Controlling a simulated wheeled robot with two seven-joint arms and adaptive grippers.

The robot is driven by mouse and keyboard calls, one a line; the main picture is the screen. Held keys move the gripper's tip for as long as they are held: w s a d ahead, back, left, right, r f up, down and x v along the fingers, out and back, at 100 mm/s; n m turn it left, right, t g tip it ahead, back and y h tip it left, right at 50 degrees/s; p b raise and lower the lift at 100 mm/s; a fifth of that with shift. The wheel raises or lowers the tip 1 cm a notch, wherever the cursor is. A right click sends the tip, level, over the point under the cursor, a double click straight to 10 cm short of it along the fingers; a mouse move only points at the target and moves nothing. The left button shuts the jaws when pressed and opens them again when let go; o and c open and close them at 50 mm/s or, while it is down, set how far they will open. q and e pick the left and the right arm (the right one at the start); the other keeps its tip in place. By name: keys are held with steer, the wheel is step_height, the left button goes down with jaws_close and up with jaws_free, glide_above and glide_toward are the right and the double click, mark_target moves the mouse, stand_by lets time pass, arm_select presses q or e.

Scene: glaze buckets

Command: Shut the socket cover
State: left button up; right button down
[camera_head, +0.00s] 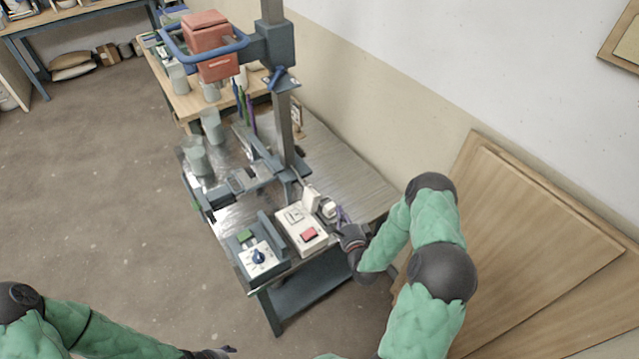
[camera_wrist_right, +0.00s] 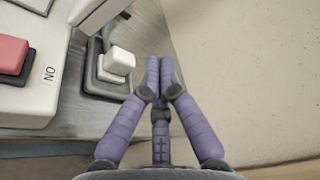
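A white switch box (camera_head: 292,217) with a red button (camera_head: 308,235) stands at the near end of the bench; its corner and red button show at left in the wrist view. Beside it is a socket with a white block (camera_head: 329,209) in a grey surround (camera_wrist_right: 96,80). A pale upright panel (camera_head: 312,198) stands behind it; I cannot tell for sure if this is the socket cover. My right gripper (camera_head: 342,215) is just right of the socket, purple fingertips (camera_wrist_right: 160,72) together with nothing visible between them. My left gripper (camera_head: 216,353) is at the bottom edge, barely visible.
A control box with a blue knob (camera_head: 258,257) stands left of the switch box. A metal column (camera_head: 283,115) carries a red unit (camera_head: 210,45) above the bench. Buckets (camera_head: 196,158) stand at the bench's left. Wooden boards (camera_head: 530,235) lean on the wall at right.

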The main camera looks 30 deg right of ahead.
mark_target(311, 199)
steer(key=b+x, duration=0.1)
steer(key=x, duration=0.8)
steer(key=shift+w+d, duration=0.1)
steer(key=shift+w, duration=0.2)
steer(key=a, duration=0.2)
steer(key=shift+w+a+r+b, duration=0.25)
steer(key=shift+w+r+b, duration=0.05)
steer(key=shift+r+b, duration=0.05)
steer(key=shift+s+a+r, duration=0.1)
steer(key=shift+a, duration=0.5)
